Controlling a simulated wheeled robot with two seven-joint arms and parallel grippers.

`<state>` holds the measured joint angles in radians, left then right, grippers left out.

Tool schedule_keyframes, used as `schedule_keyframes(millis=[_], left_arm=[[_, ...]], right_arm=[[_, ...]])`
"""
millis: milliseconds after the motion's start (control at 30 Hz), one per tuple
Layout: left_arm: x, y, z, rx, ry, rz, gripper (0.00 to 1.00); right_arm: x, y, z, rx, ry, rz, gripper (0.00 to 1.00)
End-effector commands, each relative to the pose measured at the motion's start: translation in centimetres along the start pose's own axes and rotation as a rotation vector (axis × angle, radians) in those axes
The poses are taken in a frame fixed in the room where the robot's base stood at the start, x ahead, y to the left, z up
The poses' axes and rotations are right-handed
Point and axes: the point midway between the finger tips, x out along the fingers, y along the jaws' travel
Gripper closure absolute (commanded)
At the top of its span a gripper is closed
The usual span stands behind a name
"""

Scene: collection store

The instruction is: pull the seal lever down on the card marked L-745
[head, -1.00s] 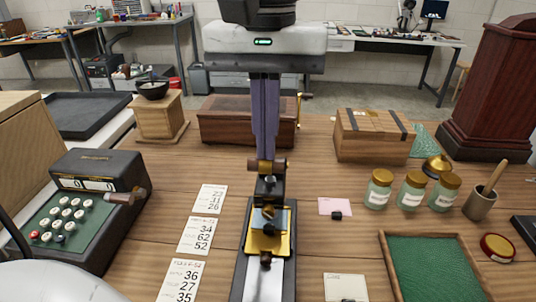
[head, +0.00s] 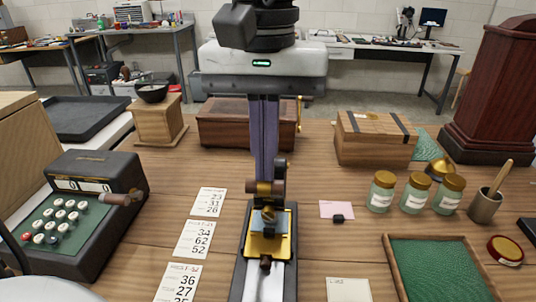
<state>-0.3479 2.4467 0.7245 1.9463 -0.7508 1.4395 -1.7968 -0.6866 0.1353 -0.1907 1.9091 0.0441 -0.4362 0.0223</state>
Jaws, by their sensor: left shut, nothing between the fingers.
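My left gripper (head: 264,176) comes down in the middle of the head view, its two long fingers together and empty. The fingertips are at the brown-handled lever (head: 267,188) of a small seal press, apparently touching its top. The press stands on a dark rail-like base (head: 243,258), with a brass plate (head: 265,247) and a bluish piece (head: 266,226) below the lever. I cannot read L-745 on any card. A pink card (head: 333,208) lies right of the press, and a pale card (head: 348,291) lies nearer, at the bottom edge. My right gripper is not in view.
Number cards (head: 193,239) lie left of the press, beside a dark keyed machine (head: 92,249). Glass jars (head: 416,195), a green-lined tray (head: 440,268) and a mortar (head: 485,206) stand right. A wooden chest (head: 219,126) and a plank-topped box (head: 374,144) are behind.

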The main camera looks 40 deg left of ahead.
Motion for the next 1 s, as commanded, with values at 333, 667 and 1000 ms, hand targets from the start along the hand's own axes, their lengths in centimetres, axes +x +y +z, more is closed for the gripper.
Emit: schedule_keyframes(millis=[333, 667, 1000], left_arm=[[0.9, 0.0, 0.3, -0.002, 0.002, 0.000, 1.00], [1.6, 0.0, 0.5, -0.001, 0.001, -0.001, 1.00], [3.3, 0.0, 0.9, -0.001, 0.002, 0.001, 1.00]], right_arm=[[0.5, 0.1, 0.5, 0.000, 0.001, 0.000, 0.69], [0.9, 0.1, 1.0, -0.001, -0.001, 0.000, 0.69], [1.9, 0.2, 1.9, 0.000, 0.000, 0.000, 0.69]])
